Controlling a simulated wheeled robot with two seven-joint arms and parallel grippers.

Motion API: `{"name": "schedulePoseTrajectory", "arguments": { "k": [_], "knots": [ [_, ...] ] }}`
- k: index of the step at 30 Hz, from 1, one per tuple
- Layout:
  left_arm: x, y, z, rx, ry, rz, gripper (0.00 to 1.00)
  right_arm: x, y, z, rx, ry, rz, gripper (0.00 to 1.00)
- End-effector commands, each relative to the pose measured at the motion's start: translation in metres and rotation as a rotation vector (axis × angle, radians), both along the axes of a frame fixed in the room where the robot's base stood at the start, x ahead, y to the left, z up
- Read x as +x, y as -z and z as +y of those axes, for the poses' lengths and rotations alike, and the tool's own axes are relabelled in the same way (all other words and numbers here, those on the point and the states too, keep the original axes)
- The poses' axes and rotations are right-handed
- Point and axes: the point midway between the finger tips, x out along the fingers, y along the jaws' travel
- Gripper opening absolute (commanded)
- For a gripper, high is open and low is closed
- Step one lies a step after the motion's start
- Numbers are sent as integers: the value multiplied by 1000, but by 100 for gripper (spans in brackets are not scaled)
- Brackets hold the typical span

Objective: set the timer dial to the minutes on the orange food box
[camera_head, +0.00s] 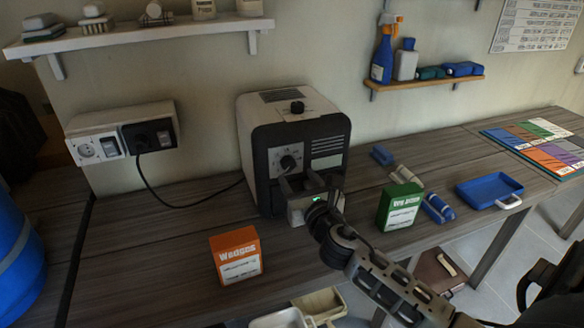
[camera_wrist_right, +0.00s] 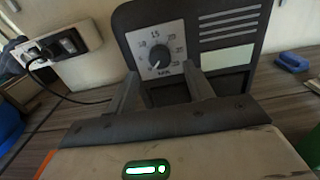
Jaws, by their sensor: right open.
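The timer dial (camera_head: 288,162) is a dark round knob on a light numbered plate on the front of the white and black appliance (camera_head: 262,195). In the right wrist view the dial (camera_wrist_right: 159,58) shows above and between the finger ends, its pointer mark seeming to face lower left. My right gripper (camera_head: 300,178) is open and empty, just in front of the dial. Its fingers (camera_wrist_right: 166,80) straddle the space below the dial, apparently not touching it. The orange food box (camera_head: 236,260) labelled "Wedges" stands upright at the front; its small print is unreadable. My left gripper is not in view.
A green box (camera_head: 399,208) stands right of my right arm, near blue and white items (camera_head: 437,208) and a blue tray (camera_head: 490,190). A black cord runs from the wall socket (camera_head: 148,135) to the appliance. The table left of the orange box is clear.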

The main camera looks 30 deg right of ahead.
Motion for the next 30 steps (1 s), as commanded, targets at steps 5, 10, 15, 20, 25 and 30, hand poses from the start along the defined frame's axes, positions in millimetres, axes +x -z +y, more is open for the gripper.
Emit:
{"name": "schedulePoseTrajectory", "arguments": {
  "k": [5, 10, 15, 20, 25, 30],
  "knots": [
    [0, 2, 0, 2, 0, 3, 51, 30, 0, -7, 1, 0, -1, 52],
    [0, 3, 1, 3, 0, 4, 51, 43, 1, -10, 1, -1, 1, 52],
    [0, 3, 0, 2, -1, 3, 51, 47, 1, -10, 2, -1, 1, 52],
    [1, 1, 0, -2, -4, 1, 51, 46, 1, -11, 2, -1, 1, 52],
    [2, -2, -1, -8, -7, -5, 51, 46, 1, -11, 2, -1, 1, 8],
    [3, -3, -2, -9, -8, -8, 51, 46, 1, -11, 4, -1, 0, 7]
  ]
}}
